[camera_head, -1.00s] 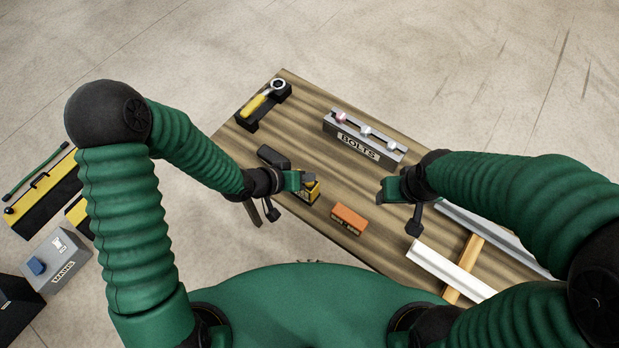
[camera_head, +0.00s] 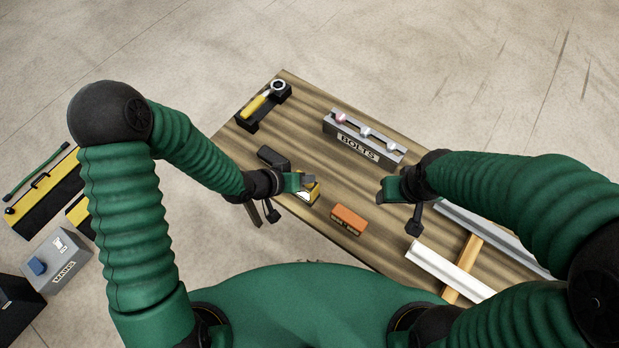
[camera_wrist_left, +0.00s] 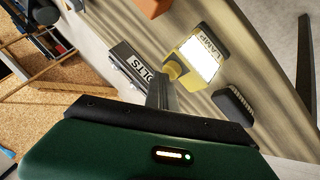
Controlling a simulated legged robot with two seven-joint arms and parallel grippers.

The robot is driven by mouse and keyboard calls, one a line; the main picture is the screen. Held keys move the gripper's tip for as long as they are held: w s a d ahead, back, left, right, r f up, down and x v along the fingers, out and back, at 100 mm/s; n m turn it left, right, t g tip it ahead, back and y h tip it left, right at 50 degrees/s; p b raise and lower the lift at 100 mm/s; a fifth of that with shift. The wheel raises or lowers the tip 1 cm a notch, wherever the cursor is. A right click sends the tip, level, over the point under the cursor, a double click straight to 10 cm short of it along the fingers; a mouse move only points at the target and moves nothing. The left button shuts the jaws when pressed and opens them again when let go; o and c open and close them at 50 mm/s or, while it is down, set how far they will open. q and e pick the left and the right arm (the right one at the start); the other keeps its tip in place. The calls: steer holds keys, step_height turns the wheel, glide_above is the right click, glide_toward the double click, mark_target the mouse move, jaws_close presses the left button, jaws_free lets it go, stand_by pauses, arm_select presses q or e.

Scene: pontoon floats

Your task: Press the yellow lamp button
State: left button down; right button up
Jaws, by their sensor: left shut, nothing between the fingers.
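The yellow lamp box (camera_head: 313,196) stands on the table, partly hidden by my left gripper (camera_head: 306,182). In the left wrist view its white panel (camera_wrist_left: 203,64) glows brightly beside the word LAMP. The yellow button (camera_wrist_left: 174,68) sits at the edge of the lamp, at the tips of my left gripper (camera_wrist_left: 160,80). The shut fingers are at or against the button; exact contact is hard to tell. My right gripper (camera_head: 386,189) hangs over the table, well to the right of the lamp; its jaw opening is unclear.
A dark block (camera_head: 273,157) lies just behind the lamp. An orange block (camera_head: 349,218) is to its right. The grey BOLTS rack (camera_head: 365,138) stands farther back, and a yellow wrench on a black holder (camera_head: 264,106) is at the far left. Pale rails (camera_head: 450,268) lie right.

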arm_select(q)
step_height(320, 180, up, 6)
steer(key=p, duration=0.6)
steer(key=shift+r, duration=0.15)
